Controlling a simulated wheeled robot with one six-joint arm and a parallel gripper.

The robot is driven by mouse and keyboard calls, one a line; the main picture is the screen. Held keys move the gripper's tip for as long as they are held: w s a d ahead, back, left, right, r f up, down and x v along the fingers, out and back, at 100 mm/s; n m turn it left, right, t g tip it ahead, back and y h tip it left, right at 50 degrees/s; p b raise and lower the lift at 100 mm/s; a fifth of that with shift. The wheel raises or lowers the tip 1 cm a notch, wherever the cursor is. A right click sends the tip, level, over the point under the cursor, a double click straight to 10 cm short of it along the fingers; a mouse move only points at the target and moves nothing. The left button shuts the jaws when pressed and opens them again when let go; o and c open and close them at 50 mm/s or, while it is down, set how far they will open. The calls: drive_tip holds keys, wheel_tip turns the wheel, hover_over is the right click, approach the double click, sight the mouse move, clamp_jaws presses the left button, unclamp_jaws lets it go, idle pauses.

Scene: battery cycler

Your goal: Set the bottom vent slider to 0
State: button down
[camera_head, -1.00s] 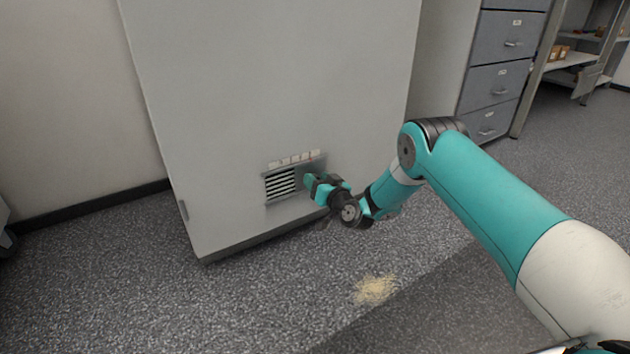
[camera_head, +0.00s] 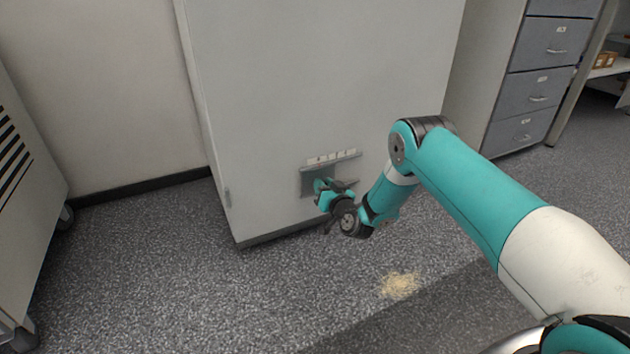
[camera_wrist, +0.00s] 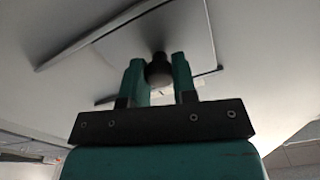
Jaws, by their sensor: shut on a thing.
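The bottom vent (camera_head: 331,155) is low on the front of a pale grey cabinet, with a row of small white labels along its top; their numbers are too small to read. The vent's grey slider plate (camera_head: 307,184) is at the left part of the vent and no slats show there. My gripper (camera_head: 320,183) is at the plate and hides part of the vent. In the wrist view, the two teal fingers of my gripper (camera_wrist: 158,75) are shut on a dark round knob (camera_wrist: 158,67) that stands out from the slider plate (camera_wrist: 165,32).
The cabinet (camera_head: 320,80) stands on speckled grey floor. A drawer unit (camera_head: 540,80) is at the right. A louvred cart (camera_head: 30,190) on casters is at the left.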

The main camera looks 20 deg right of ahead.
drive_tip(key=shift+a, duration=0.25)
drive_tip(key=c, duration=0.9)
unclamp_jaws()
drive_tip(key=shift+a, duration=0.1)
drive_tip(key=shift+s+d, duration=0.1)
drive_tip(key=shift+d, duration=0.1)
drive_tip(key=s+p, duration=0.4)
drive_tip(key=s+d+p, duration=0.1)
drive_tip(key=s+p, duration=0.1)
drive_tip(key=shift+r+p, duration=0.4)
